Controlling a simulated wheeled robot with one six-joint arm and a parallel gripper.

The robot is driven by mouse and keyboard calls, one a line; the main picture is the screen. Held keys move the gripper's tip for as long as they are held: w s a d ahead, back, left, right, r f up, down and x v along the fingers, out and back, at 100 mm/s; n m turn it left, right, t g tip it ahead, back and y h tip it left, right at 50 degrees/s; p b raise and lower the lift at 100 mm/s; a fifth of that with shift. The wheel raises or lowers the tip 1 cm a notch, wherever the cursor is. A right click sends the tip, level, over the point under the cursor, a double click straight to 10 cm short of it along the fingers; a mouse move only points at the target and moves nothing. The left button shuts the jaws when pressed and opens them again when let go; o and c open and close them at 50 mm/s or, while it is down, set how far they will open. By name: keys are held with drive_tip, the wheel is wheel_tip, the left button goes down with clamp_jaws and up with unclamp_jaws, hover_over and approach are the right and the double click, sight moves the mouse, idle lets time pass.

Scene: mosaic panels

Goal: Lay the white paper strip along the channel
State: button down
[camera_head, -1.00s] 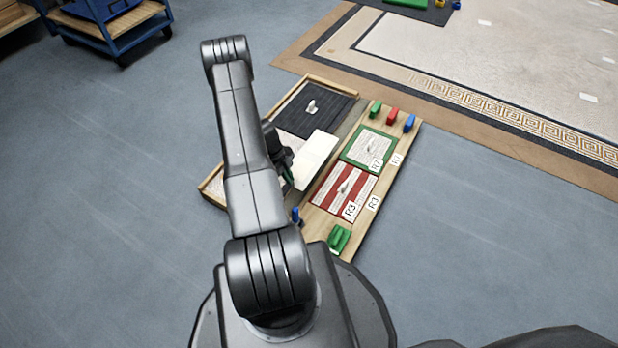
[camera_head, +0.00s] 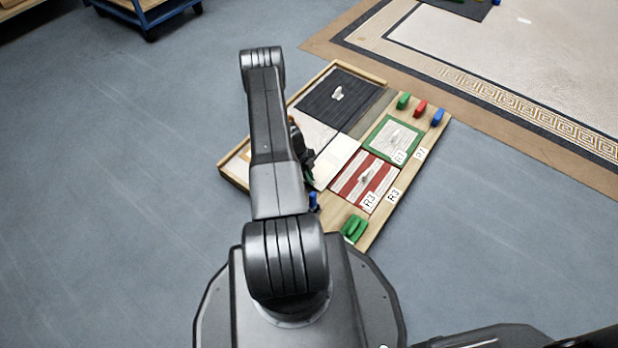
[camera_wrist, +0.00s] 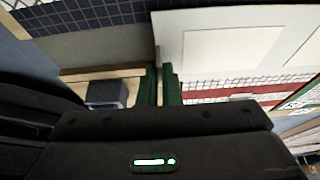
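The white paper strip (camera_head: 336,160) shows just right of my gripper (camera_head: 305,156) in the head view. It fills the upper right of the wrist view (camera_wrist: 290,17), with a cream rectangle on it. My gripper's green fingertips (camera_wrist: 160,84) are close together at the strip's left end and appear shut on it. The channel (camera_head: 371,116) is a grey-brown band between the dark panel and the wooden tray. The strip covers its nearer part in the head view. I cannot tell whether the strip touches the channel floor. My arm hides part of the panel's left side.
The wooden tray (camera_head: 372,222) holds a green-bordered tile (camera_head: 377,143) and a red-striped tile (camera_head: 349,187). The dark panel (camera_head: 318,104) bears a small white piece.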

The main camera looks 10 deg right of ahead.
drive_tip(key=shift+f+b, duration=0.35)
drive_tip(key=shift+b, duration=0.1)
drive_tip(key=shift+f+b, duration=0.25)
drive_tip(key=shift+b, duration=0.15)
drive_tip(key=c, duration=1.6)
unclamp_jaws()
drive_tip(key=shift+r, duration=0.1)
drive_tip(key=shift+r+p, duration=0.8)
drive_tip(key=shift+p, duration=0.35)
drive_tip(key=p+v, duration=0.2)
drive_tip(key=v, duration=0.9)
drive_tip(key=shift+w+a+r, duration=0.1)
drive_tip(key=shift+a+r, duration=0.05)
